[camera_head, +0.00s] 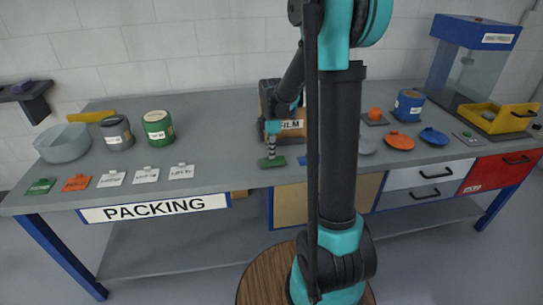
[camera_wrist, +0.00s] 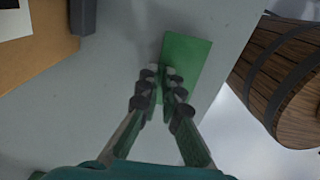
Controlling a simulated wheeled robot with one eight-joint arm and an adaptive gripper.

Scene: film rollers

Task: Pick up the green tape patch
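The green tape patch (camera_head: 272,163) is a flat green rectangle near the bench's front edge. It also shows in the wrist view (camera_wrist: 190,52), tilted slightly, with its lower left part behind my fingertips. My gripper (camera_head: 271,154) points down at the patch, its tips at or just above it. In the wrist view, the fingertips of my gripper (camera_wrist: 161,74) are close together over the patch's lower left side. I cannot tell whether they pinch it or leave a small gap.
The film box (camera_head: 292,125) stands just behind my gripper. Several label cards (camera_head: 112,178) and tins (camera_head: 158,128) are to the left. Coloured discs (camera_head: 400,141) lie to the right. A wooden barrel (camera_wrist: 285,85) stands beyond the bench (camera_head: 225,165) edge.

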